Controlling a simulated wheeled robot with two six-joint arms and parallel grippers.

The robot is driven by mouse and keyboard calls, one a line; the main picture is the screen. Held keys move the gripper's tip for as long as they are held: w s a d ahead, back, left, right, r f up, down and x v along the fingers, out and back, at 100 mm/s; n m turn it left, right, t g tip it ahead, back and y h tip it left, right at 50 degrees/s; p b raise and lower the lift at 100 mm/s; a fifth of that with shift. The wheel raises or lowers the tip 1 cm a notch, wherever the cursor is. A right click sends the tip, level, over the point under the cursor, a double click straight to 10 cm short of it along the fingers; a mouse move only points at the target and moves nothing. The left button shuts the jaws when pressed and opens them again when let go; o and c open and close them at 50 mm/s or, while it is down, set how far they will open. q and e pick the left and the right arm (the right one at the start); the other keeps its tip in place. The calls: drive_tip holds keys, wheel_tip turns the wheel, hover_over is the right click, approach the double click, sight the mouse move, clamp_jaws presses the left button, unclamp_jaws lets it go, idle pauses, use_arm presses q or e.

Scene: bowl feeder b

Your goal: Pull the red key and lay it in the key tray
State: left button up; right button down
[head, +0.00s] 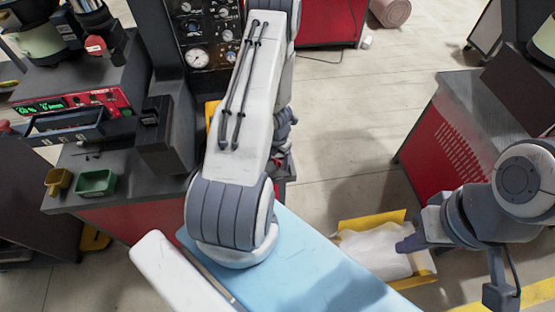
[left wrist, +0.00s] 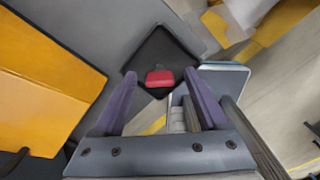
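In the left wrist view a small red block-like piece, which looks like the red key (left wrist: 160,78), shows over a black square tray with a raised rim (left wrist: 157,47), near its front corner. I cannot tell whether it touches the tray floor. My left gripper (left wrist: 160,88) is open, its purple fingers apart on either side of the red piece and not touching it. In the head view my left arm hides this gripper and the tray. My right gripper (head: 410,243) is at the lower right of the head view; its finger opening is not clear.
Yellow panels (left wrist: 40,85) stand left in the wrist view. In the head view, a gauge panel (head: 205,35) stands at the back and green (head: 95,182) and yellow (head: 58,181) bins sit on the left bench. A yellow crate (head: 372,222) with white lining is below my right gripper.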

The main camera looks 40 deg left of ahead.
use_arm(q)
wheel_tip(320, 180, up, 10)
drive_tip(key=p, duration=1)
drive_tip(key=shift+r, duration=0.25)
